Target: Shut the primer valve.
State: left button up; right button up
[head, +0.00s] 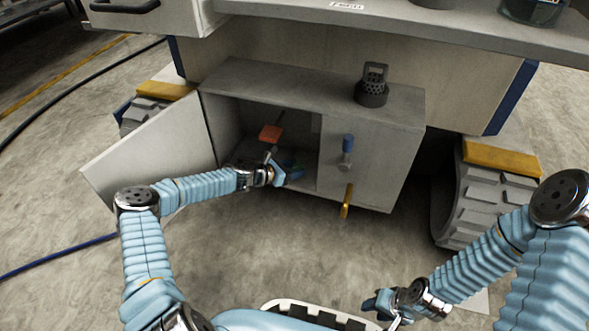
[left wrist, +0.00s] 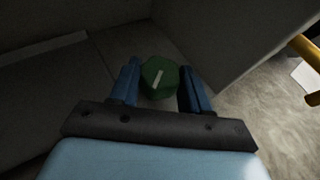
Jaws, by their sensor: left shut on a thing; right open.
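A green faceted knob (left wrist: 158,82) with a pale line across its top sits inside the open cabinet (head: 240,82); I take it for the primer valve, though no label shows. The line slants slightly, from lower left to upper right in the left wrist view. My left gripper (head: 286,174) reaches into the cabinet's left opening, and in the left wrist view its two blue fingers (left wrist: 159,68) are shut on the knob from both sides. In the head view the knob is mostly hidden by the gripper. My right gripper (head: 384,304) is open and empty above the floor, outside the cabinet.
The cabinet door (head: 145,160) stands swung open to the left. An orange-red piece (head: 271,132) is inside, above my left gripper. A blue knob (head: 348,143) and a yellow handle (head: 347,202) are on the cabinet's closed right front. A dark perforated object (head: 372,90) stands on top.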

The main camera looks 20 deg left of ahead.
dwell(0.4)
pick_arm(q)
jog(key=o, duration=1.1)
jog(key=shift+c, duration=0.2)
jog(key=p+v, duration=0.3)
jog(key=v, duration=1)
jog(key=shift+s+a, duration=0.25)
jog(key=shift+a, duration=0.1)
jog(key=shift+r, duration=0.1)
